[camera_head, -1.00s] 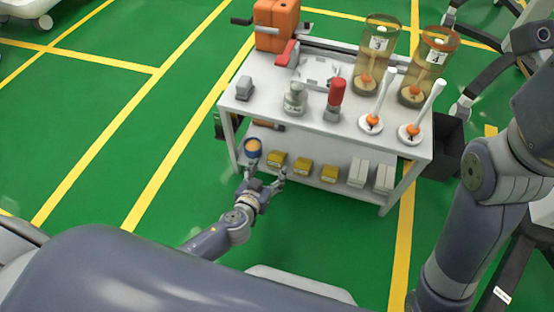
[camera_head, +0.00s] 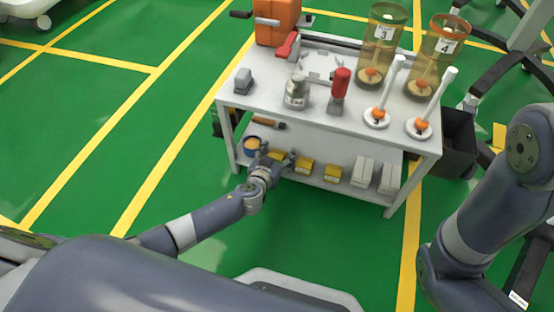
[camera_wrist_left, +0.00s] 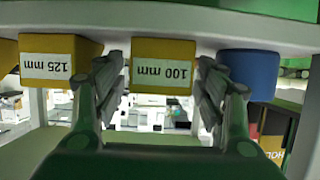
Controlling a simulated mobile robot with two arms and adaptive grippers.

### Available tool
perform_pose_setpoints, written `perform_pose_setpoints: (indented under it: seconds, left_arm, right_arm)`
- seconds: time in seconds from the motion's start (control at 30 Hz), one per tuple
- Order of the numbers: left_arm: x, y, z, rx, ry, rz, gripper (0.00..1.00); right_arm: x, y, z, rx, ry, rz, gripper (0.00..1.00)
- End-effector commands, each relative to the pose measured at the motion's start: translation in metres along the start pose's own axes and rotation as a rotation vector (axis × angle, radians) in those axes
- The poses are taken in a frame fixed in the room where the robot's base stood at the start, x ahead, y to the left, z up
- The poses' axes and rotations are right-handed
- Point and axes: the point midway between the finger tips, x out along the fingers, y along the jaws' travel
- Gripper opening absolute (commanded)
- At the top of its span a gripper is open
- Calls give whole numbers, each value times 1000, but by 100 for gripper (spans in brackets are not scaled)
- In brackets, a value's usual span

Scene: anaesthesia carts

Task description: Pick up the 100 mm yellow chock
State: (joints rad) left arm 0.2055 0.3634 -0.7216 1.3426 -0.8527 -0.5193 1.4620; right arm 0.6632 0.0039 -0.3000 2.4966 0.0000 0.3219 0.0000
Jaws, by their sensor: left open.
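The 100 mm yellow chock (camera_wrist_left: 163,50) has a white label and stands between the two fingers of my left gripper (camera_wrist_left: 162,82) in the left wrist view, which looks upside down. In the head view this chock (camera_head: 277,155) is the leftmost yellow block on the cart's lower shelf, partly hidden by my left gripper (camera_head: 274,158). The gripper is open, with a finger on each side of the chock; I cannot tell whether either touches it. My right arm shows at the right of the head view, but its gripper does not.
The 125 mm chock (camera_wrist_left: 60,50) stands on one side of it, a blue round container (camera_wrist_left: 250,70) on the other. Another yellow chock (camera_head: 332,172) and white boxes (camera_head: 362,170) share the shelf. The white cart top (camera_head: 255,98) overhangs them.

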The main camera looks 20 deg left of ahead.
Motion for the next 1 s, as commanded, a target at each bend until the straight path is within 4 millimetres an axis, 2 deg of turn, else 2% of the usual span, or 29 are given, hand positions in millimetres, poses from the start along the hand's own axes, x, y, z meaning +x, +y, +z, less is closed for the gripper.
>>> perform_pose_setpoints:
  seconds: [0.17,0.27,0.4,0.77,1.0]
  left_arm:
    - [0,0,0,0,-1,0,65]
    - [0,0,0,0,-1,0,47]
    - [0,0,0,0,-1,0,16]
    - [0,0,-2,0,0,0,16]
    - [0,-4,-14,0,-1,0,16]
  right_arm:
    - [1,0,0,0,0,0,40]
    - [1,0,0,0,0,0,40]
    - [1,0,0,0,0,0,40]
    - [2,0,0,0,2,-1,40]
    - [3,3,5,3,-8,7,40]
